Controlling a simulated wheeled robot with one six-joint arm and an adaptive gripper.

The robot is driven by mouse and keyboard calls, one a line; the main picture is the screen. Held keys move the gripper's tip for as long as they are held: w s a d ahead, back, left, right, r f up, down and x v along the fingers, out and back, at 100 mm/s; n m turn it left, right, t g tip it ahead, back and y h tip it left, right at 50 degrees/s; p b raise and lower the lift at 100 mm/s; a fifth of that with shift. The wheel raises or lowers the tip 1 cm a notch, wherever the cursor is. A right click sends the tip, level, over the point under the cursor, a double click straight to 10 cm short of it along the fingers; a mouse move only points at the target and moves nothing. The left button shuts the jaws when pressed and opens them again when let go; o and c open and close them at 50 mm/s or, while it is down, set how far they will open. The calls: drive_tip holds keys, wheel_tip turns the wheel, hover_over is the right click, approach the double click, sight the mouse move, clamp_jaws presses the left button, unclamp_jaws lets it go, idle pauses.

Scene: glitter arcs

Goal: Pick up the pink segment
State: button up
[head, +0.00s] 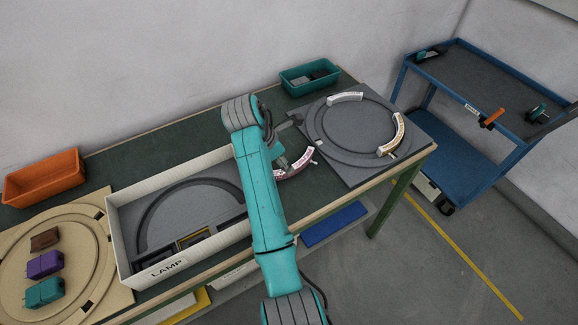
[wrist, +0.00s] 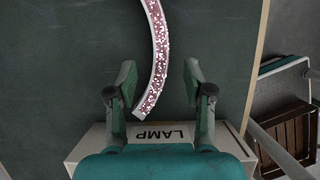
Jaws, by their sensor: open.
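The pink segment is a curved bar with a glittery pink top and pale sides. In the head view the pink segment (head: 297,166) lies on the green table between the LAMP box and the grey ring board, partly hidden by my arm. In the wrist view the pink segment (wrist: 158,60) runs from the top edge down between my fingers, its near end closer to the left finger. My gripper (wrist: 158,80) is open, one finger on each side of the segment, with gaps on both sides. In the head view my gripper (head: 300,158) is at the segment, partly hidden.
The white-walled LAMP box (head: 118,238) stands left of my arm. The grey ring board (head: 335,172) at right bears a white segment (head: 345,98) and a gold segment (head: 399,130). A teal bin (head: 309,79) is behind; an orange bin (head: 42,180) is far left. A blue cart (head: 440,135) stands right.

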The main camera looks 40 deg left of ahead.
drive_tip(key=shift+x, duration=2.8)
drive_tip(key=shift+w+r, duration=0.1)
drive_tip(key=shift+w, duration=0.05)
clamp_jaws()
